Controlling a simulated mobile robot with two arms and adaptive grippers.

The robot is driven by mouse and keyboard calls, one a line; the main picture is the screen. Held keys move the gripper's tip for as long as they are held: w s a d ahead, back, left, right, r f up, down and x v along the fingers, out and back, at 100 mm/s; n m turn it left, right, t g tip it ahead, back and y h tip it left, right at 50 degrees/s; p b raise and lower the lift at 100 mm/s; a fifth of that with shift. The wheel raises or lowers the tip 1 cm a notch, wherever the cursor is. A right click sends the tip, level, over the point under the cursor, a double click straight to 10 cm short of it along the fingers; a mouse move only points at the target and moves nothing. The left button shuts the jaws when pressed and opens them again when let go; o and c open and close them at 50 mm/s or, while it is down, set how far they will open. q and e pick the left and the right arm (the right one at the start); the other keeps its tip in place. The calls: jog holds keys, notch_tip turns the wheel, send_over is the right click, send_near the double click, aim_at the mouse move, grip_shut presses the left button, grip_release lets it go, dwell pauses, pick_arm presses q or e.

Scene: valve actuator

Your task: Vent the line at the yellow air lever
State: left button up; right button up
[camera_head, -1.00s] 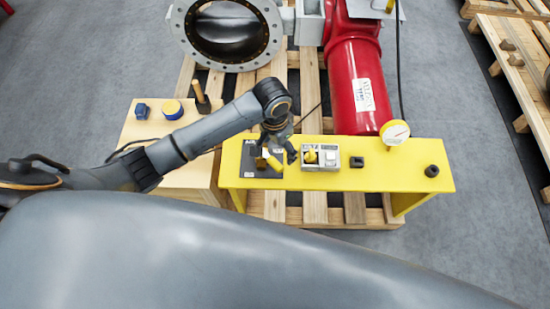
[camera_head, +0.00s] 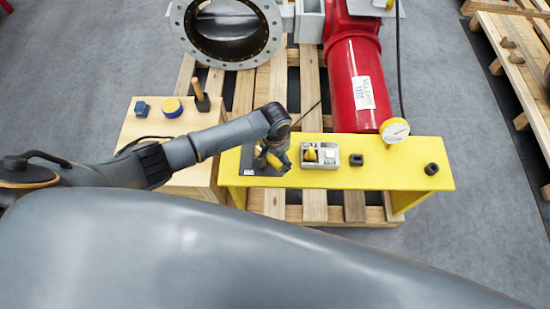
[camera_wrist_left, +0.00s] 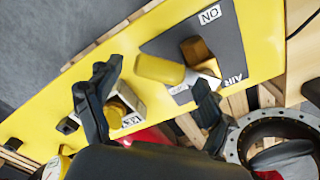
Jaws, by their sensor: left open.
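The yellow air lever (camera_wrist_left: 160,68) sits on a dark panel (camera_wrist_left: 222,43) marked ON and AIR. Its brass-coloured base (camera_wrist_left: 197,50) shows beside the handle. In the head view the panel (camera_head: 247,163) is at the left end of the yellow bench, and my gripper hides most of the lever. My left gripper (camera_head: 271,160) is open above the panel. In the left wrist view its two fingers stand apart, with the lever handle showing in the gap between them. I cannot tell whether a finger touches it. My right gripper is in no view.
The yellow bench (camera_head: 400,172) also carries a grey switch box (camera_head: 329,155) with a yellow knob, a dial gauge (camera_head: 395,130) and black fittings. A red cylinder (camera_head: 358,80) and a flanged valve (camera_head: 272,50) stand behind. A wooden side table (camera_head: 140,120) is at left.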

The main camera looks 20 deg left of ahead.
pick_arm(q)
jog(key=shift+f, duration=0.45)
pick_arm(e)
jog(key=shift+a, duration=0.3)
pick_arm(q)
jog(key=shift+c, duration=0.4)
jog(key=shift+s, duration=0.1)
jog(key=c, duration=1.1)
jog(key=shift+s, duration=0.1)
jog(key=c, duration=0.5)
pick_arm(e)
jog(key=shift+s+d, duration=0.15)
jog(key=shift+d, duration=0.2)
